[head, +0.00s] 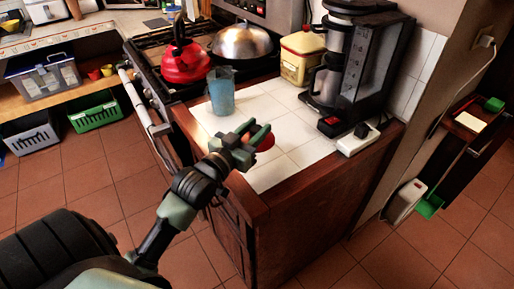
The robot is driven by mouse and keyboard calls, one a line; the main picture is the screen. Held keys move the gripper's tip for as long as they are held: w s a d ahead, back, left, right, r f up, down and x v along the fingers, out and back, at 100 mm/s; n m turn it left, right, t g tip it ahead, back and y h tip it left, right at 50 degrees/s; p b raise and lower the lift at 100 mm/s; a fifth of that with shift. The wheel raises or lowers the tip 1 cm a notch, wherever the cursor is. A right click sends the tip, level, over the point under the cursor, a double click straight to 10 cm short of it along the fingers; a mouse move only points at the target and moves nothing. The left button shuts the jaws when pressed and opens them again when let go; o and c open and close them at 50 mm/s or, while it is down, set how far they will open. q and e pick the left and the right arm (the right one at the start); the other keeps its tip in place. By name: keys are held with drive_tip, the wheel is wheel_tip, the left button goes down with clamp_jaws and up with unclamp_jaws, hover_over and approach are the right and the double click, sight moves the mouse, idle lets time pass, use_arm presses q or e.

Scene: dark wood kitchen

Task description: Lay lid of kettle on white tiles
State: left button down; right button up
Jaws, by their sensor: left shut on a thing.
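The red kettle (185,64) with a black handle stands on the stove at the back left. My left gripper (254,143) is over the near left part of the white tiles (297,131), with its fingers pointing right. It is shut on the red lid (267,142), of which a small rounded part shows beyond the fingers. The fingers hide the rest of the lid. I cannot tell whether the lid touches the tiles. My right gripper is not in view.
A blue cup (221,91) stands on the tiles behind my gripper. A yellow canister (302,58), a coffee machine (352,66) and a white power strip (358,140) stand at the back and right. A wooden edge (284,186) borders the tiles. The middle tiles are clear.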

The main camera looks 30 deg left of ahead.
use_arm(q)
wheel_tip(320, 180, down, 7)
drive_tip(key=shift+r, duration=0.2)
idle(0.3)
drive_tip(key=shift+f+b, duration=0.15)
drive_tip(key=shift+b, duration=0.15)
drive_tip(key=c, duration=1)
unclamp_jaws()
drive_tip(key=s+b, duration=0.1)
drive_tip(key=s, duration=0.9)
drive_tip(key=shift+s, duration=0.4)
drive_tip(key=shift+s+r, duration=0.2)
drive_tip(key=shift+s, duration=0.4)
